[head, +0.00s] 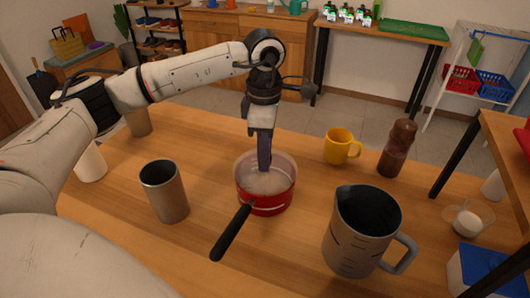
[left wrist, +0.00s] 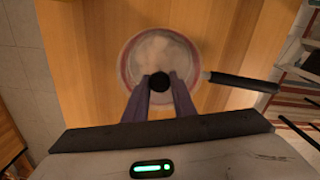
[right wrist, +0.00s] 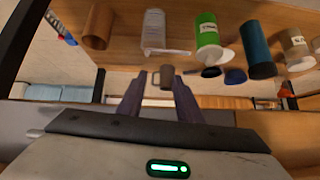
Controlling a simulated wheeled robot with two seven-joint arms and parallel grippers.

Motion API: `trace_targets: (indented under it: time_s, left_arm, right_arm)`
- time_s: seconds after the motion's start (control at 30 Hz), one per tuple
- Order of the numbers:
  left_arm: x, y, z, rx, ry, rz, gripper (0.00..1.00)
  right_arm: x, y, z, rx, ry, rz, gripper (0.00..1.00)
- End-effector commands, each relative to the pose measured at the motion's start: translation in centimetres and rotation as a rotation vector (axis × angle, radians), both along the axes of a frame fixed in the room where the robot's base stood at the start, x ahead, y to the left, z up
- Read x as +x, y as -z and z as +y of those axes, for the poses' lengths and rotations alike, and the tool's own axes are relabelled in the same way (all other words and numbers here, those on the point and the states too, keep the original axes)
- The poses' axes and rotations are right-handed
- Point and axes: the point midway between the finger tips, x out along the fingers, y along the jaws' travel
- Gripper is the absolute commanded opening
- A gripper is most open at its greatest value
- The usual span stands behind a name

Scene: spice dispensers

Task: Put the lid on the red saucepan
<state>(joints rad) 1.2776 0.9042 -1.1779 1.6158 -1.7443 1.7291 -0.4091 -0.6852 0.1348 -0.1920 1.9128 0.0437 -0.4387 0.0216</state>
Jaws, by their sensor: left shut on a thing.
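The red saucepan (head: 265,198) stands on the wooden table, its black handle pointing toward the front left. A see-through lid (left wrist: 150,52) with a black knob (left wrist: 159,82) shows in the left wrist view, over the pan's opening. My left gripper (head: 264,168) points down over the pan and is shut on the lid's knob. The lid looks about level with the pan's rim; I cannot tell whether it rests fully on it. My right gripper (right wrist: 160,80) shows only in the right wrist view, its fingers apart and facing a shelf.
A grey metal cup (head: 165,192) stands left of the pan. A grey pitcher (head: 355,235) is at front right. A yellow mug (head: 338,147) and a brown mill (head: 397,150) stand behind. The right wrist view shows several containers, including a green one (right wrist: 207,33).

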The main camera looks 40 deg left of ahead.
Motion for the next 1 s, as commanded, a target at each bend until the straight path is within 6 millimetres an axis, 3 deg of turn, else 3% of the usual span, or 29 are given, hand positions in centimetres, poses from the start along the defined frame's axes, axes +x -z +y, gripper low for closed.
trace_targets:
  time_s: [0.47,0.5,0.6,0.83,0.93,1.0]
  left_arm:
    - [0.05,0.72,-0.06,0.0,0.0,-0.001,0.0]
    - [0.04,0.72,-0.07,0.0,0.0,-0.001,0.25]
    - [0.04,0.72,-0.07,0.0,0.0,-0.001,0.42]
    - [0.02,0.74,-0.05,-0.001,0.0,0.0,0.46]
    - [0.01,0.78,-0.05,0.0,0.0,0.0,0.62]
    - [0.01,0.78,-0.05,0.0,0.0,0.0,0.64]
  right_arm:
    - [0.02,0.52,0.0,0.0,0.0,-0.001,0.32]
    - [0.02,0.52,-0.01,0.0,0.0,-0.001,0.32]
    - [0.01,0.53,-0.01,0.0,0.0,0.0,0.32]
    - [0.0,0.54,-0.02,0.0,0.0,0.0,0.32]
    - [-0.01,0.55,-0.02,0.0,0.0,0.0,0.32]
    - [-0.01,0.56,-0.03,0.0,0.0,0.001,0.32]
